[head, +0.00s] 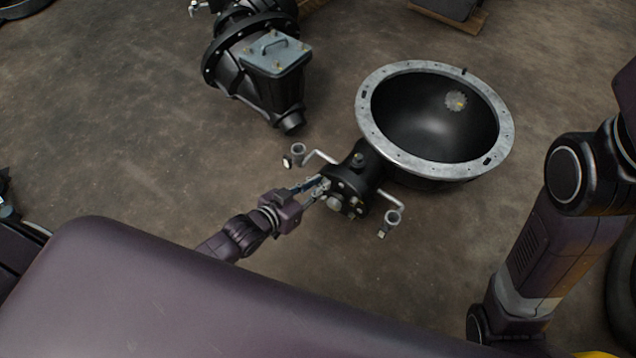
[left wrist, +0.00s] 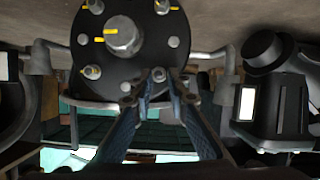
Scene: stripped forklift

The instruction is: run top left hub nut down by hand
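The black hub (head: 345,192) faces me at the near end of a black housing in the head view. In the left wrist view its round face (left wrist: 125,58) hangs upside down, with a big central bolt (left wrist: 122,37) and several nuts beside yellow marks. My left gripper (head: 322,187) reaches the hub's upper left side. In the left wrist view its fingertips (left wrist: 158,80) close in from both sides of the top left hub nut (left wrist: 159,73), seen at the lower right of the face. The tips partly hide the nut. My right gripper is out of view.
The housing joins a wide black bowl with a grey flanged rim (head: 372,132). Bent grey arms with cups (head: 298,150) (head: 393,218) stick out on both sides of the hub. Another black unit with a grey cover (head: 275,55) lies behind left. Open floor surrounds them.

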